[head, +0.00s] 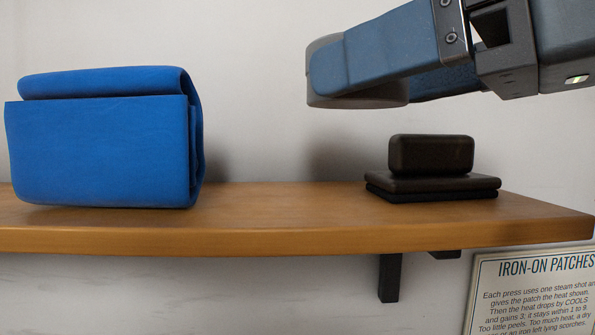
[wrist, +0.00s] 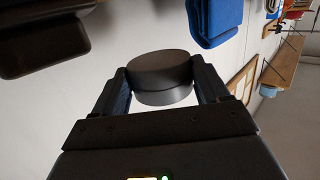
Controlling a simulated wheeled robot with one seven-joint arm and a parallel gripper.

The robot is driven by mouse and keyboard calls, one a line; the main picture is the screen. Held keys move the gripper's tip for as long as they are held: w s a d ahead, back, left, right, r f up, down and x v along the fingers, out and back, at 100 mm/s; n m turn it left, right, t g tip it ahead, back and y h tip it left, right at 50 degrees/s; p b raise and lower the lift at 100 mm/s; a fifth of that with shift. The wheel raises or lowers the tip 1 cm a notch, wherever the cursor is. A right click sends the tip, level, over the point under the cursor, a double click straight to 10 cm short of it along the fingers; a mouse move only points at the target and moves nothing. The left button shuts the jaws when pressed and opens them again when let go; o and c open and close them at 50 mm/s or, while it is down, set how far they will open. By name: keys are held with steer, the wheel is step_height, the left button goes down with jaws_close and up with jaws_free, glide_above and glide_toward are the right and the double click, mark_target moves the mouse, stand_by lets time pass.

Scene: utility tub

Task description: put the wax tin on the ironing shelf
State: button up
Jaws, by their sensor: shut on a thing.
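The wax tin (wrist: 160,72) is a dark, round, flat-sided tin between my fingers in the wrist view. In the head view its grey-brown edge (head: 322,72) shows past the fingertips. My gripper (head: 345,75) is shut on it and holds it in the air above the wooden ironing shelf (head: 270,238). In the head view the tin is above the stretch between the blue folded cloth and the dark stack, with a clear gap over the shelf top. My finger hides much of the tin there.
A folded blue cloth (head: 100,150) stands on the shelf's left part. A dark brown block (head: 430,154) lies on a flat dark stack (head: 432,187) at the right. The shelf between them is bare. A sign (head: 535,290) hangs below the right end.

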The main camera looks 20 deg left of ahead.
glide_above(307, 212)
step_height(307, 212, down, 4)
steer(key=shift+r+p, duration=0.25)
steer(key=shift+p, duration=0.05)
steer(key=shift+f, duration=1.95)
steer(key=shift+f, duration=0.1)
steer(key=shift+f, duration=0.15)
steer(key=o, duration=0.8)
